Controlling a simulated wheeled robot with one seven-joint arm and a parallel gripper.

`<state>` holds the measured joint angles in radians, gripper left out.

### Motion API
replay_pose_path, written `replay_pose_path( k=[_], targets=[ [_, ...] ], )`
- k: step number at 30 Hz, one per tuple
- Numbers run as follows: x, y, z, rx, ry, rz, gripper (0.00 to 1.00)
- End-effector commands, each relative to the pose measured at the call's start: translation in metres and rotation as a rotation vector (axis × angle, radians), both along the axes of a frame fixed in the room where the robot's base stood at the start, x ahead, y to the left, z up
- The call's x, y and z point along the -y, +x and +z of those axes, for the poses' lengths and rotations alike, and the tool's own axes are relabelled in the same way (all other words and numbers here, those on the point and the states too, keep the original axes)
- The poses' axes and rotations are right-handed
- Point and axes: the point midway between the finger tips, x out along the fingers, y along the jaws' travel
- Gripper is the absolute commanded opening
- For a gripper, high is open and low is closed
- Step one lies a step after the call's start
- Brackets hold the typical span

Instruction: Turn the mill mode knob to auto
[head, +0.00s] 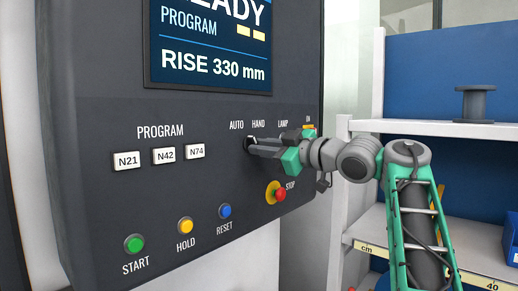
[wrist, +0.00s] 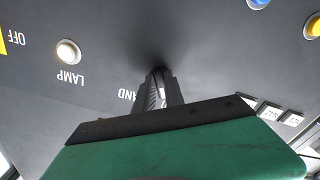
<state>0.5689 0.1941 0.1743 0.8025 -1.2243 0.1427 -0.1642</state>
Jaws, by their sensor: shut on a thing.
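The mill mode knob (head: 247,144) is on the dark control panel (head: 110,215), below the AUTO and HAND labels. Only a small dark part of it shows at my fingertips, and which label it points to cannot be seen. My gripper (head: 256,146) reaches in from the right and is shut on the knob. In the wrist view my gripper (wrist: 158,78) has its fingers close together against the panel and hides the knob. The HAND label is partly covered there, and AUTO is hidden.
A red stop button (head: 275,192) on a yellow base sits below my gripper. Green (head: 134,243), yellow (head: 186,226) and blue (head: 225,211) buttons are lower left. A lit white lamp (wrist: 68,52) is beside my fingers in the wrist view. Shelves (head: 450,128) stand at right.

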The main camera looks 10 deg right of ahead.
Motion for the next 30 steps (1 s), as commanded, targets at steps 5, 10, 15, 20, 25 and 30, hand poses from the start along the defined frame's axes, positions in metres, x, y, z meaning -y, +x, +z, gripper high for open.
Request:
replay_pose_path(
  k=[5, 10, 15, 20, 25, 30],
  targets=[
    [-0.001, -0.001, 0.002, 0.003, -0.003, 0.002, 0.22],
    [-0.001, -0.001, 0.001, 0.001, -0.001, 0.001, 0.35],
    [-0.001, 0.000, 0.000, 0.001, -0.001, 0.001, 0.35],
    [0.005, -0.007, 0.000, 0.001, 0.000, -0.002, 0.35],
    [0.026, -0.034, -0.001, 0.002, -0.002, -0.005, 0.35],
    [0.042, -0.058, 0.000, 0.002, -0.001, -0.003, 0.35]
  ],
)
